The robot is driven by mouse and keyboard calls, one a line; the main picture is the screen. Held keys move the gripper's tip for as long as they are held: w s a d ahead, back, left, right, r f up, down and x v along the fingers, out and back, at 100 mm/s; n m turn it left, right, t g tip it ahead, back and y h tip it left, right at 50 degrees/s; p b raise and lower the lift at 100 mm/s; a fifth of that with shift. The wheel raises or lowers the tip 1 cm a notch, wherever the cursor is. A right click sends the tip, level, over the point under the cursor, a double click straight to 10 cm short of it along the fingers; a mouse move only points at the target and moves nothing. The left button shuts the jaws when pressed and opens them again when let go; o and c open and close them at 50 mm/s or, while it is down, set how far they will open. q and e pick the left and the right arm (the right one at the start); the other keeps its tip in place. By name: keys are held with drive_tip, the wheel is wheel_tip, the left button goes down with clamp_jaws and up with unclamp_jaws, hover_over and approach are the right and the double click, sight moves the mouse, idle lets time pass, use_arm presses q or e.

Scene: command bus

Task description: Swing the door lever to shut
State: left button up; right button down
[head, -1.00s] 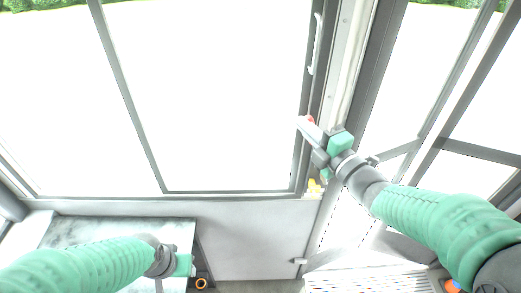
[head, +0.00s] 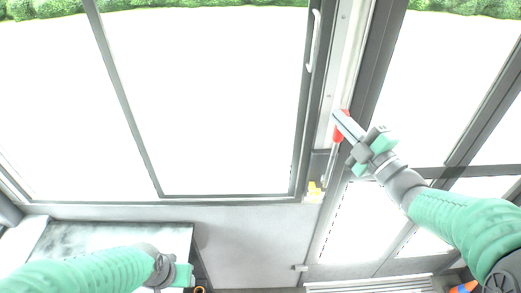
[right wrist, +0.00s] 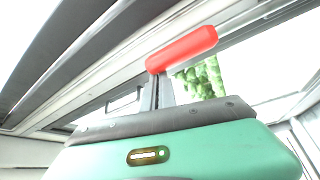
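The door lever has a red handle (head: 339,131) on a thin grey rod, which rises and leans right from near a yellow part (head: 314,189) by the window frame's lower corner. My right gripper (head: 343,122) is at the red handle, its fingers pressed together and covering part of it. In the right wrist view the red handle (right wrist: 182,48) lies across the fingertips (right wrist: 156,92). It looks in contact with them, not clamped between them. My left gripper (head: 185,275) is low at the left, away from the lever; its fingers are not clear.
A large window pane (head: 230,100) fills the left. A white handle (head: 314,40) is on its right frame post. Glazed panels (head: 435,90) with dark frames stand at the right. A grey-white surface (head: 110,238) is below, near my left arm.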

drive_tip(key=shift+d, duration=0.25)
